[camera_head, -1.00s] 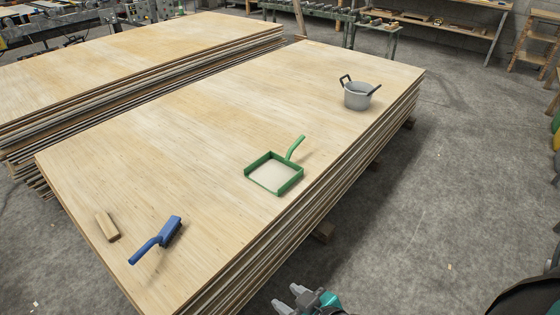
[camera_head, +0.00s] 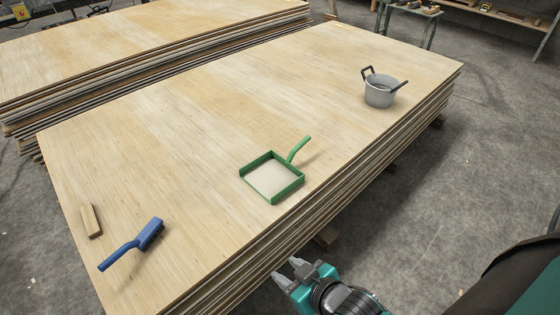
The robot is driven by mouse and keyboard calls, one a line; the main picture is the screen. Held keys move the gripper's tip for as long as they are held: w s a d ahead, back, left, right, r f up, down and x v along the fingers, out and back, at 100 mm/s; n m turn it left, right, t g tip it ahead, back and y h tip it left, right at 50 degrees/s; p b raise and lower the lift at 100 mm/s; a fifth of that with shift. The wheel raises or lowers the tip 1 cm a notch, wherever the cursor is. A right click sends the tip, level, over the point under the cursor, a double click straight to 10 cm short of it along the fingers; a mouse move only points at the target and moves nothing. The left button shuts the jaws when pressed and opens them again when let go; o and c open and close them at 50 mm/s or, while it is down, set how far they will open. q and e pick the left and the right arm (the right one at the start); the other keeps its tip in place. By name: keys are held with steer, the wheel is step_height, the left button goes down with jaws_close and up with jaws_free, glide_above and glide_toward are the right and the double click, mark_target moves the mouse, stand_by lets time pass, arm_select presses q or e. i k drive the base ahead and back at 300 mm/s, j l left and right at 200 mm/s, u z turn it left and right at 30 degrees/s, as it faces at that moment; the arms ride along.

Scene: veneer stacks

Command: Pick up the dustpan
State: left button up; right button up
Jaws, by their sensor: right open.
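The green dustpan (camera_head: 272,178) lies on the near veneer stack (camera_head: 210,110), close to its right edge. Its pan is pale inside with green walls, and its green handle (camera_head: 299,150) sticks up toward the back right. My right gripper (camera_head: 287,271) is at the bottom of the view, beside the stack's near right edge. It is open and empty, apart from the dustpan and nearer to me. My left gripper is not in view.
A blue brush (camera_head: 133,243) and a small wooden block (camera_head: 91,221) lie at the stack's left end. A grey pot (camera_head: 380,91) with dark handles stands toward the far right. Another veneer stack (camera_head: 130,50) lies behind. Concrete floor (camera_head: 450,180) at right is clear.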

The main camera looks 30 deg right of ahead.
mark_target(272, 176)
steer(key=i+l, duration=0.15)
steer(key=l, duration=0.2)
steer(key=i+l+u, duration=0.1)
steer(key=l, duration=0.3)
steer(key=i+l, duration=0.25)
steer(key=i+l+u, duration=0.1)
steer(key=l, duration=0.4)
steer(key=i, duration=0.05)
